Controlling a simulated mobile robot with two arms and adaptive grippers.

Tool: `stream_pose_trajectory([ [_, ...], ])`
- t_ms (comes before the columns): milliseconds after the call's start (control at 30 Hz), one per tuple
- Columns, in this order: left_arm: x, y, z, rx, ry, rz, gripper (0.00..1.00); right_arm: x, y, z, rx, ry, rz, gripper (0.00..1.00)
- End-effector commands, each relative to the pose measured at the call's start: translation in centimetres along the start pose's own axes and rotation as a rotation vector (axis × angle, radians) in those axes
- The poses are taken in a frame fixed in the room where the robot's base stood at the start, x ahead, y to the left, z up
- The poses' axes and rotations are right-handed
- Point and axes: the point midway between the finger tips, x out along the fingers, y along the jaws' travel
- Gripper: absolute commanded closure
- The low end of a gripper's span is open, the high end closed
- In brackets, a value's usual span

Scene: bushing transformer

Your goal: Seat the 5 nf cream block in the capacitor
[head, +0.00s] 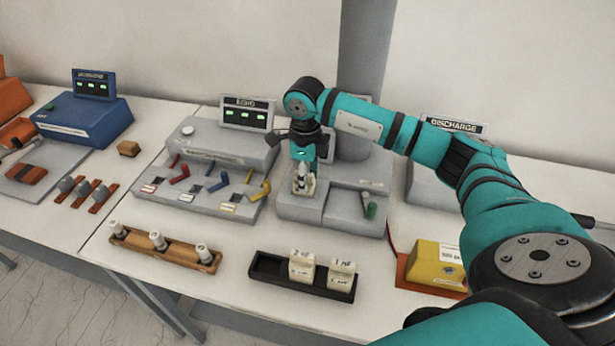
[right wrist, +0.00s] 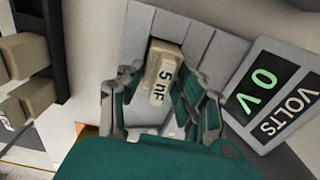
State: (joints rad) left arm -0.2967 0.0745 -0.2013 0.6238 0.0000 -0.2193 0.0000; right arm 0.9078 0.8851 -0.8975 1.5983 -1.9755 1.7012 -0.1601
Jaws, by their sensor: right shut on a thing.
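The cream block marked 5 nF (right wrist: 160,85) is between the fingers of my right gripper (right wrist: 163,95), which is shut on it. In the head view my right gripper (head: 304,178) points down over the left part of a grey unit (head: 330,212), taken to be the capacitor. The block (head: 303,187) is upright at the unit's top. The fingers and the viewing angle hide its lower end, so I cannot tell whether it is in the slot or just above it. My left gripper is not in view.
A black tray (head: 268,272) at the front holds two more cream blocks (head: 302,267). A wooden rack (head: 170,255) stands left of it. A grey unit with coloured levers (head: 208,180) is to the left, a yellow box (head: 437,262) to the right. The VOLTS display (right wrist: 270,100) reads 0.

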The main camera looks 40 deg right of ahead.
Motion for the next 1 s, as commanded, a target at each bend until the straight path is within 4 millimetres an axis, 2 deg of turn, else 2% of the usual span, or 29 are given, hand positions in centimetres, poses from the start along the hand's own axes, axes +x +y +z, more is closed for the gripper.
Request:
stream_pose_trajectory([
  [167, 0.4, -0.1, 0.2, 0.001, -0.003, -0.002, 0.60, 0.4, 0.0, 0.0, 0.000, -0.001, -0.001, 1.00],
  [200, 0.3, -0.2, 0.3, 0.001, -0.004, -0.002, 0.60, 0.3, 0.0, 0.0, 0.000, -0.001, 0.000, 0.63],
  [367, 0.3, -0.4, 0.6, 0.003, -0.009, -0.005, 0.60, 0.3, 0.0, 0.0, 0.000, 0.000, 0.000, 0.42],
  [700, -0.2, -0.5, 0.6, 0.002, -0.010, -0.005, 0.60, -0.3, 0.0, 0.0, 0.000, -0.001, 0.000, 0.42],
  [767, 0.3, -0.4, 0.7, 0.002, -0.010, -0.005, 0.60, -0.6, -0.1, 0.1, 0.000, -0.003, -0.001, 0.42],
  [867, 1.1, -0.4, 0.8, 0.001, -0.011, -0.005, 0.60, -2.1, -0.1, 0.1, 0.000, -0.006, -0.004, 0.42],
  [1000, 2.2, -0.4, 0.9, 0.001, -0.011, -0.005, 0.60, -5.2, -0.1, 0.1, -0.001, -0.006, -0.004, 0.42],
])
